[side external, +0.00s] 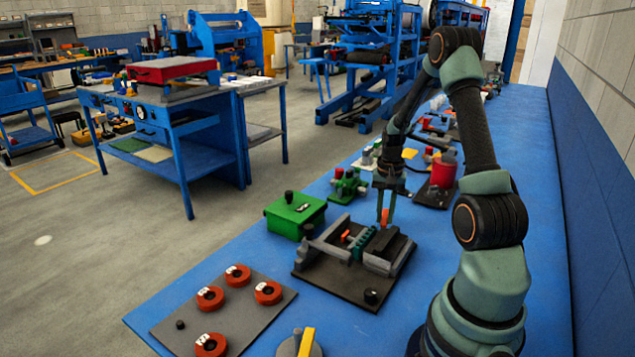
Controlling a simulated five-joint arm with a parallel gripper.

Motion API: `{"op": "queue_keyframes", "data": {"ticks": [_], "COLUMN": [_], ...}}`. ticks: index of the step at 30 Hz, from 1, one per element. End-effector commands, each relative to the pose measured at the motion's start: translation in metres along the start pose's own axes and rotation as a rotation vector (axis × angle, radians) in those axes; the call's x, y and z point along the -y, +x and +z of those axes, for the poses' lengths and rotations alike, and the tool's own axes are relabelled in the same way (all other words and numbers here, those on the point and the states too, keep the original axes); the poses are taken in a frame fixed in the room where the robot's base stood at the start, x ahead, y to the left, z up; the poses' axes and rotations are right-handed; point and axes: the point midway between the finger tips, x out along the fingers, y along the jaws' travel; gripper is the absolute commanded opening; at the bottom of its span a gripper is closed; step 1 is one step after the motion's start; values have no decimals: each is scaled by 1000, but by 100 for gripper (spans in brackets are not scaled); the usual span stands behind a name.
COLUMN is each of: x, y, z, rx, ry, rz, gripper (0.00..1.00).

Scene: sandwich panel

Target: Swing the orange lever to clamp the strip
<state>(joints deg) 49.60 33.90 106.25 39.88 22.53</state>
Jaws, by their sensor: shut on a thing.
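A dark base plate (335,281) on the blue bench carries a grey clamp fixture (325,247). A green ridged strip (361,243) lies across the fixture between its grey blocks. The orange lever (385,214) stands upright at the far end of the fixture. My gripper (386,220) points down there and is shut on the orange lever, with a finger on either side. The lever's lower end and pivot are hidden or too small to make out. A smaller orange-red piece (345,236) sits on the fixture, left of the strip.
A green box (295,214) with a black knob stands close left of the fixture. A grey plate (222,334) with several red round parts lies at the front left. A round part with a yellow bar (305,343) is at the front edge. More fixtures stand behind my gripper.

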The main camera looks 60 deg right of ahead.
Motion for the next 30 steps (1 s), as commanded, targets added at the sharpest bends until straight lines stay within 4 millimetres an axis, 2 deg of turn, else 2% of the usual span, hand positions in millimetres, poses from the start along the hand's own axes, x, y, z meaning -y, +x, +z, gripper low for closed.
{"op": "queue_keyframes", "data": {"ticks": [14,30], "x": [-23,-42], "y": [-1,-1], "z": [-6,-22], "rx": [0,-1], "ry": [-449,-951], "rz": [0,0], "gripper": [0,0]}}
